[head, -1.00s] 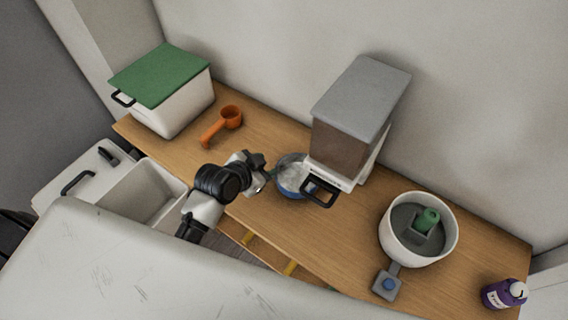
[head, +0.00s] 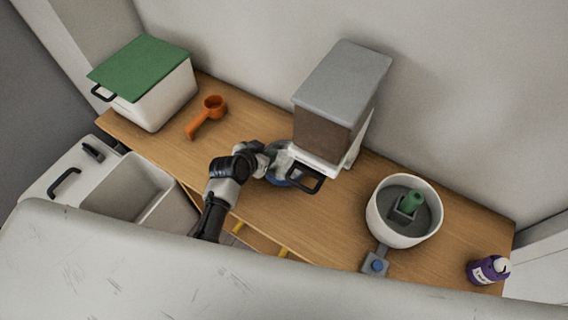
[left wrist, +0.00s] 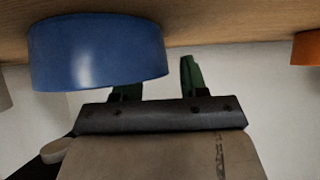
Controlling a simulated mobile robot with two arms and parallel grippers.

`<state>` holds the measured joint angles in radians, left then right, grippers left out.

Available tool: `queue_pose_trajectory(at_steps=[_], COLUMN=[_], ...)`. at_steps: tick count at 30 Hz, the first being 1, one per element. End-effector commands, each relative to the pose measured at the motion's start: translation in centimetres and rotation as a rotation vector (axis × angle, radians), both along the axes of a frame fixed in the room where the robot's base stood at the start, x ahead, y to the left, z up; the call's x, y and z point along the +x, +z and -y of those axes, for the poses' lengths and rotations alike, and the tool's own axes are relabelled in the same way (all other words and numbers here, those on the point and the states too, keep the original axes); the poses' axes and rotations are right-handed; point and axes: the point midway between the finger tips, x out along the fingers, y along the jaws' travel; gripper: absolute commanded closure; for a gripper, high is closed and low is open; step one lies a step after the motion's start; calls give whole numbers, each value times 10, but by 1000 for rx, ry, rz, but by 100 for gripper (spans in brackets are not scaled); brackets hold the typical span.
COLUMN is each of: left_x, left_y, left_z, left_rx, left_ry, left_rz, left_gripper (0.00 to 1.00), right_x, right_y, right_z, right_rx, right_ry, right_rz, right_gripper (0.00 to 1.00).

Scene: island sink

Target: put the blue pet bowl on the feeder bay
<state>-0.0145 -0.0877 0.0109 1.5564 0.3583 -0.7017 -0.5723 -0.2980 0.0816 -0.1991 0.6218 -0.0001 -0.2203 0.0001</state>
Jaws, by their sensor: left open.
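The blue pet bowl (head: 274,181) sits on the wooden counter at the front left of the feeder (head: 325,120), which has a grey lid and brown contents. The feeder partly hides the bowl, and its lower bay cannot be made out clearly. My left gripper (head: 276,157) is open at the bowl's left and back side and covers part of it. In the left wrist view the bowl (left wrist: 95,52) is large at the upper left and overlaps one green fingertip. The other fingertip of the left gripper (left wrist: 158,77) is clear of it. I cannot tell whether they touch. My right gripper is out of view.
A sink (head: 128,190) is at the lower left.

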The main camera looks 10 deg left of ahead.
Motion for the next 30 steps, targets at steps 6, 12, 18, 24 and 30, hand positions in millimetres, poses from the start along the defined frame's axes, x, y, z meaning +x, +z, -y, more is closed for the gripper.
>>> queue_pose_trajectory(at_steps=[6, 12, 18, 24, 30], left_x=[8, 8, 7, 7, 7], left_y=[-7, -7, -7, -7, -7], left_z=[3, 3, 3, 2, 2], left_rx=[-1, 0, 0, 0, 1], left_ry=[1, 0, 0, 0, 0], left_rz=[0, 0, -1, -1, -2], left_gripper=[57, 64, 95, 100, 100], right_x=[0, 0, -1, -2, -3], right_y=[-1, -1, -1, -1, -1], right_z=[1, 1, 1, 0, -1], right_rx=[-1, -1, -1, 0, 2], right_ry=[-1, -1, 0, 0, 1], right_rz=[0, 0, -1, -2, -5], right_gripper=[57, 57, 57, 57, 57])
